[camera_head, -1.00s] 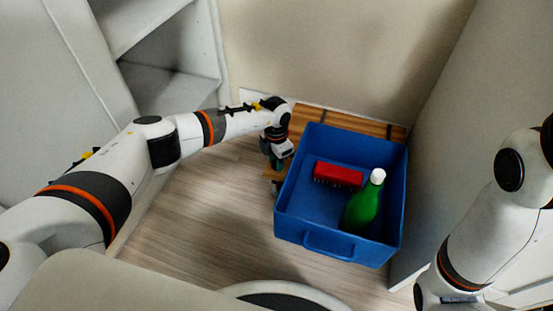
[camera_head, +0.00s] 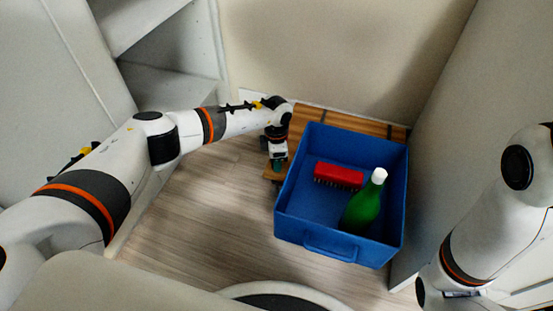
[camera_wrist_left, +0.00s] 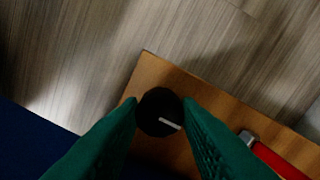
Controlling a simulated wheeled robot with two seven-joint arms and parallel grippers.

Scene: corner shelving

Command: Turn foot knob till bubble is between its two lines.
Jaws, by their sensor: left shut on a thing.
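In the left wrist view a round black foot knob (camera_wrist_left: 158,112) with a white mark line sits at the corner of a wooden board (camera_wrist_left: 150,72). The mark points to the lower right. The green fingers of my left gripper (camera_wrist_left: 161,106) are shut on the knob, one on each side. In the head view my left gripper (camera_head: 278,166) is low at the left edge of the wooden board (camera_head: 310,113), beside the blue crate; the knob is hidden there. No bubble or lines can be made out. My right gripper is out of view.
A blue crate (camera_head: 322,239) stands on the board, holding a red brush (camera_head: 338,175) and a green bottle (camera_head: 363,207) with a white cap. A red bar with a grey end (camera_wrist_left: 275,158) lies right of the knob. Walls close in behind and right; floor (camera_head: 200,225) is free at left.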

